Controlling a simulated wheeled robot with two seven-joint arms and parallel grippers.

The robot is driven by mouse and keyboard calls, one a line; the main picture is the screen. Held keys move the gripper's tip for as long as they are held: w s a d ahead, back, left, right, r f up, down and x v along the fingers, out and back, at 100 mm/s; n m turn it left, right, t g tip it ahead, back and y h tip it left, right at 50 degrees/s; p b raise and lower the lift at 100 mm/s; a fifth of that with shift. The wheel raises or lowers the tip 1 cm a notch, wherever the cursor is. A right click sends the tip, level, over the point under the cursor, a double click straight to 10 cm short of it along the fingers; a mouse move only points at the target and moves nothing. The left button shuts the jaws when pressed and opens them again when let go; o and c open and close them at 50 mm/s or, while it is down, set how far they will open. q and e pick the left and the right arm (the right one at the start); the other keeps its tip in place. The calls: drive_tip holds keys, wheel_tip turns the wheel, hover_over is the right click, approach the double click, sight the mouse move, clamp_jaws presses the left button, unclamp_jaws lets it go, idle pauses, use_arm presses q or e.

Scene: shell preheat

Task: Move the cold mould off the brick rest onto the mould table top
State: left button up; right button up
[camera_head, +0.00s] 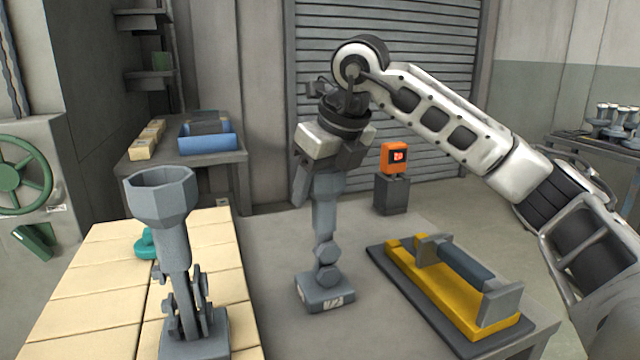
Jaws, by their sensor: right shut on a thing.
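A grey mould (323,215) with a stem, rounded knobs and a square, labelled base is upright over the grey mould table top (268,240). My right gripper (325,172) comes down from above and is shut on its upper part, hiding its top. Its base is at the table surface; I cannot tell if it touches. Another grey mould (172,240), with a wide faceted cup on top, stands upright on the pale brick rest (85,290) at the left. My left gripper is out of view.
A yellow cradle with a grey roller (440,285) sits on a dark mat at the table's right. A teal object (145,243) lies on the bricks. An orange display box (394,157) stands behind the table. A blue bin (208,140) is on a back-left bench.

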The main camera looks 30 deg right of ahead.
drive_tip(key=shift+r, duration=0.1)
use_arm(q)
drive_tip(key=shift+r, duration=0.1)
use_arm(e)
drive_tip(key=o, duration=1.7)
drive_tip(key=shift+f, duration=0.2)
drive_tip(key=shift+r, duration=0.3)
use_arm(q)
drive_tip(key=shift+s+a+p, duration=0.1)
drive_tip(key=shift+p, duration=0.55)
use_arm(e)
drive_tip(key=v, duration=1.1)
drive_tip(key=shift+s+r, duration=0.25)
drive_tip(key=shift+r, duration=0.05)
